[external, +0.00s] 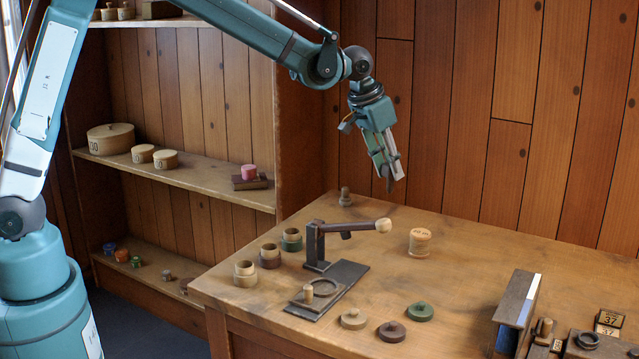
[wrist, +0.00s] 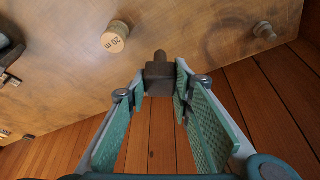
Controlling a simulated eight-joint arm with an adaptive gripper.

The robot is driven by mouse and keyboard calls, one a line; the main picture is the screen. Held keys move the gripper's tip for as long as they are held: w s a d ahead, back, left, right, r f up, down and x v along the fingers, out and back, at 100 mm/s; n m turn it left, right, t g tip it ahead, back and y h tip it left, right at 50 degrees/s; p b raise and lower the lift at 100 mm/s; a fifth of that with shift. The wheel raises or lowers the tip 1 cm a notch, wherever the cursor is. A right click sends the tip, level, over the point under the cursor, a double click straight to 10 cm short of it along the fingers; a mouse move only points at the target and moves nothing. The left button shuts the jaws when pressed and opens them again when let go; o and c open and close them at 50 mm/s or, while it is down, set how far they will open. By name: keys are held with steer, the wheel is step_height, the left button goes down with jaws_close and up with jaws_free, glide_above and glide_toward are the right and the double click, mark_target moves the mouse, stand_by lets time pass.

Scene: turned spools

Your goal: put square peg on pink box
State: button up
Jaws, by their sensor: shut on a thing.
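My gripper (external: 391,176) is raised in the air over the back of the table, in front of the wall. In the wrist view its fingers (wrist: 160,88) are closed on a dark square peg (wrist: 159,76) with a narrower round knob. The external view shows only a small dark part of this peg (external: 390,185) below the fingertips. A small pink round box (external: 250,171) sits on a dark block (external: 249,183) on the middle shelf at left, far from my gripper. The pink box is not in the wrist view.
A wooden table (external: 400,285) holds a lever stand (external: 315,245), a wooden spool (external: 420,242), several cups and lids, and a small grey peg (external: 345,197).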

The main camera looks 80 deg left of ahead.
steer(key=s+a+f+n+y, duration=0.1)
steer(key=s+a+f+n, duration=0.15)
steer(key=s+a, duration=1.4)
steer(key=s+a+f+n+y, duration=0.1)
steer(key=s+a+f+n, duration=0.15)
steer(key=s+a, duration=1.4)
step_height(320, 180, up, 3)
steer(key=n+g+p, duration=0.1)
steer(key=n, duration=0.1)
glide_above(249, 167)
steer(key=shift+f, duration=0.2)
steer(key=shift+f, duration=0.1)
step_height(249, 167, down, 6)
steer(key=shift+f+b, duration=0.35)
steer(key=shift+f, duration=1.55)
